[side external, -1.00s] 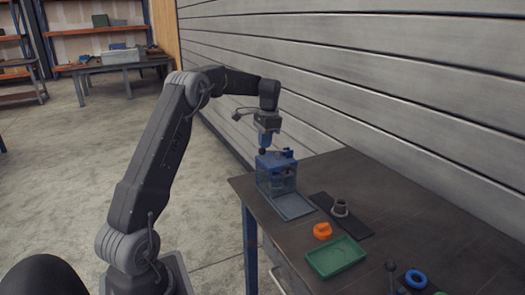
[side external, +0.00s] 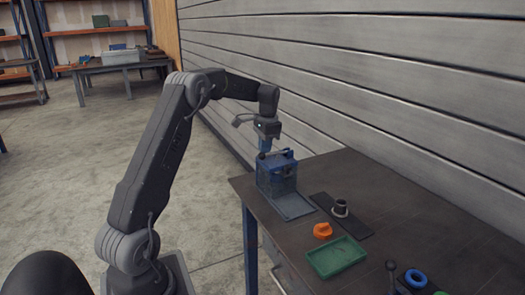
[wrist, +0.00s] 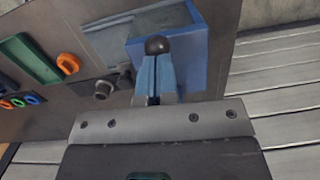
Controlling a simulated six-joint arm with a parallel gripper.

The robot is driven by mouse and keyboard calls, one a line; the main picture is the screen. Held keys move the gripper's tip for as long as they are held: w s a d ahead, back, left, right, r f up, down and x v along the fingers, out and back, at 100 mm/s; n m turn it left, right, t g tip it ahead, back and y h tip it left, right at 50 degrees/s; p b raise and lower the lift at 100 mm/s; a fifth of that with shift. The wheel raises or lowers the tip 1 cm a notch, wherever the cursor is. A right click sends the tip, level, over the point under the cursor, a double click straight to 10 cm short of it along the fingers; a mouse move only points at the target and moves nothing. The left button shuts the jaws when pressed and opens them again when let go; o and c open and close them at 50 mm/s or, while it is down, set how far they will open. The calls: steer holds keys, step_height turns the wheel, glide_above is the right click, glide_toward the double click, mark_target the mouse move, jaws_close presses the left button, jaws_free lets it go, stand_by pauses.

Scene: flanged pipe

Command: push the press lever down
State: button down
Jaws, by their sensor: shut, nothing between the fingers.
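In the wrist view the knob (wrist: 157,45) shows right at the tips of my gripper (wrist: 154,62), and the press (wrist: 190,40) lies beyond. I cannot tell whether the fingertips touch the knob. The fingers hide part of the lever.
A grey flanged pipe piece (side external: 340,207) stands on a dark mat (side external: 352,222). An orange part (side external: 322,230) and a green tray (side external: 336,257) lie nearer the front. A blue ring (side external: 416,278) sits at the front right. The wall runs behind the table.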

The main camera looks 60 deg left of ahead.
mark_target(265, 155)
step_height(265, 155, down, 3)
steer(key=shift+d+f, duration=0.1)
steer(key=shift+d, duration=0.05)
steer(key=w, duration=0.3)
steer(key=shift+d+r, duration=0.15)
steer(key=shift+r, duration=0.15)
steer(key=shift+w+r, duration=0.1)
steer(key=shift+r, duration=0.15)
step_height(265, 155, up, 15)
steer(key=w, duration=0.1)
steer(key=shift+w, duration=0.1)
stand_by(0.4)
